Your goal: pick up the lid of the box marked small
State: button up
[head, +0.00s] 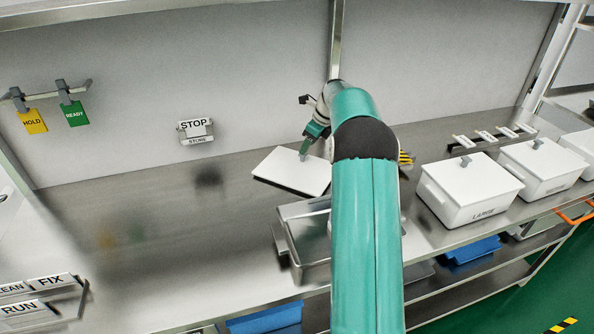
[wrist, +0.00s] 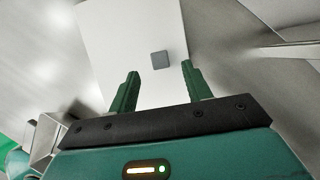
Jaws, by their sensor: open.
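A flat white lid (head: 285,172) shows at mid bench in the head view, just left of my arm. My gripper (head: 305,151) is over its far right part. In the wrist view the white lid (wrist: 120,38) fills the upper middle, with a small grey square knob (wrist: 159,60). My gripper (wrist: 160,68) is open, with the knob between the lines of its two green fingers, near the tips. I cannot tell how far the fingers are from the knob in depth. No label reading small shows, and my arm hides part of the bench.
A white box marked LARGE (head: 468,195) stands lidded at the right, with another lidded white box (head: 543,170) beyond it. A metal basin (head: 308,240) sits partly behind my arm. The left bench is clear.

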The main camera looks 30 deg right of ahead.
aim_at(297, 167)
jog(key=x, duration=0.4)
jog(key=shift+w+a+f, duration=0.1)
grip_shut()
